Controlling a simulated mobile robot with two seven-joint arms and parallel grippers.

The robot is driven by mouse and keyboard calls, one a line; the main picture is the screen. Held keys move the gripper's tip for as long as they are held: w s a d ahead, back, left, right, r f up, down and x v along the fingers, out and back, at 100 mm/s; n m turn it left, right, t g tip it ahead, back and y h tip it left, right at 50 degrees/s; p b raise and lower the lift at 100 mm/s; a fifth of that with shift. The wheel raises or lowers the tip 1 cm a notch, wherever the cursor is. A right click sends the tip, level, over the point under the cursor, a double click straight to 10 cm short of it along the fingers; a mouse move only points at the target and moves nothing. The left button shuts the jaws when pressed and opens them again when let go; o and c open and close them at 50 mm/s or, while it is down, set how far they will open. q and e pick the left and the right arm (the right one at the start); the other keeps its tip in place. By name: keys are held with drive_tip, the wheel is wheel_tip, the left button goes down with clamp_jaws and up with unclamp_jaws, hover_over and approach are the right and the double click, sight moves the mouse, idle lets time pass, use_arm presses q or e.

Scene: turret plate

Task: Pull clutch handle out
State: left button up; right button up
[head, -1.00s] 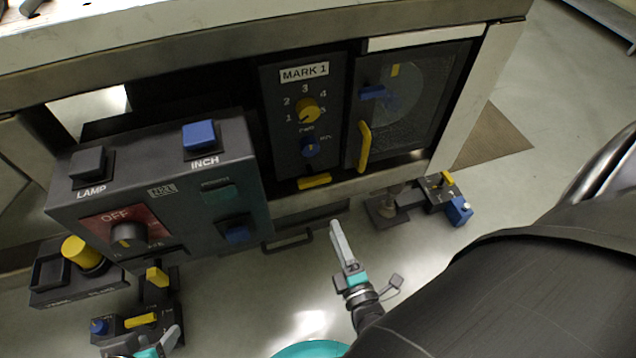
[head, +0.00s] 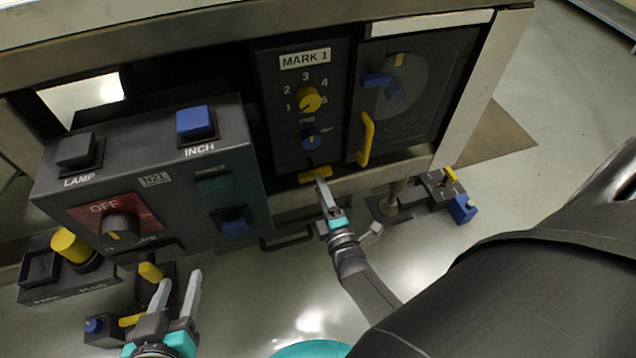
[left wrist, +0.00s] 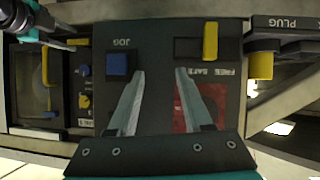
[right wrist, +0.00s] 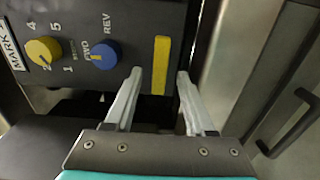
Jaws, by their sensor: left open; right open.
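A yellow bar handle (head: 316,174) sits at the bottom of the dark MARK 1 panel (head: 285,140); no clutch label is readable on it. My right gripper (head: 319,181) is open at this bar. In the right wrist view the bar (right wrist: 160,65) lies lengthwise in line with the gap between the open fingers (right wrist: 155,85), beyond or at the tips; contact cannot be told. My left gripper (head: 180,278) is open and empty, below the control box. In the left wrist view its fingers (left wrist: 160,78) face the box's front (left wrist: 160,50).
The control box (head: 150,170) with LAMP and INCH buttons juts out at left. A yellow door handle (head: 366,138) stands right of the panel. A small fixture with a blue block (head: 462,208) is lower right. A yellow-knobbed box (head: 70,246) is lower left.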

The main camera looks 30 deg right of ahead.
sight(312, 168)
use_arm(q)
drive_tip(key=shift+d+r+t+h+b, duration=0.4)
drive_tip(key=shift+d+t, duration=0.4)
use_arm(e)
drive_tip(key=shift+x, duration=1.3)
clamp_jaws()
